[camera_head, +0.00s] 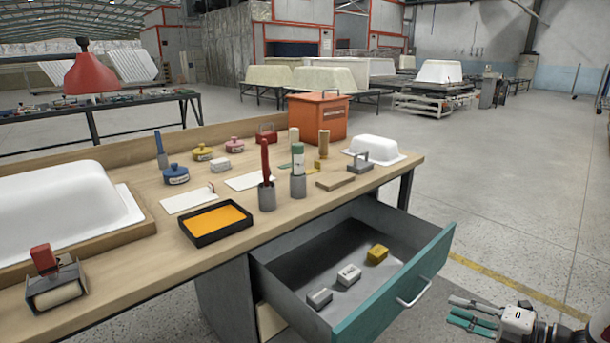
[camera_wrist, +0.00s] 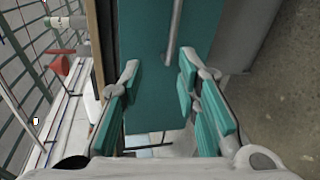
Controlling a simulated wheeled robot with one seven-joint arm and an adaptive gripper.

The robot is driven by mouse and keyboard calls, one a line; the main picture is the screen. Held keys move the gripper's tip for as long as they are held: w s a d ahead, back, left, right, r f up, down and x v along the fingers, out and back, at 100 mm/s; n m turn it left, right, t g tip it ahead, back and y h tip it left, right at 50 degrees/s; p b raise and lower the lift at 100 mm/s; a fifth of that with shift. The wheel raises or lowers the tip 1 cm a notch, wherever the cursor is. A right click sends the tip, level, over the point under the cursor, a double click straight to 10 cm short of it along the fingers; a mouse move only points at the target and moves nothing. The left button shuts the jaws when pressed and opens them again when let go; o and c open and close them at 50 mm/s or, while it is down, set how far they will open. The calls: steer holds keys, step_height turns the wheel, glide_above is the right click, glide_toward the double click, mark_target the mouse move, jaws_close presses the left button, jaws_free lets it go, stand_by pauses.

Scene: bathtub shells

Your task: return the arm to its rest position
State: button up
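My gripper (camera_head: 472,313) is at the lower right of the head view, in front of and to the right of the open drawer. In the wrist view my gripper (camera_wrist: 158,95) has its two teal-padded fingers spread apart with nothing between them. The teal drawer front (camera_head: 400,290) with its pale handle (camera_head: 414,293) stands apart from the fingers in the head view. The drawer front (camera_wrist: 146,60) also shows beyond the fingers in the wrist view. Most of my arm is out of the head view.
The drawer (camera_head: 300,262) is pulled out and holds two grey blocks and a yellow block (camera_head: 377,254). The workbench (camera_head: 140,262) carries a black tray (camera_head: 216,223), cups, pots, an orange box (camera_head: 317,117) and white tub shells. Open floor (camera_head: 510,200) lies to the right.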

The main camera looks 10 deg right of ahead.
steer(key=s+a+r+n+g, duration=0.55)
steer(key=a+r+n, duration=0.35)
steer(key=a+n, duration=0.2)
steer(key=s+a+r+n+g, duration=0.4)
steer(key=a+r+n+g, duration=0.2)
steer(key=a+r+n, duration=0.5)
steer(key=s+r+n+h, duration=0.2)
steer(key=s+n+h, duration=0.3)
steer(key=s+n, duration=0.55)
steer(key=s+r+n+h, duration=0.2)
steer(key=s+n+h, duration=0.3)
steer(key=s+n, duration=0.6)
step_height(320, 180, up, 25)
steer(key=n+t+p, duration=0.1)
steer(key=t+p, duration=0.3)
steer(key=p, duration=1.9)
steer(key=shift+w+d+f, duration=0.2)
steer(key=shift+n, duration=0.25)
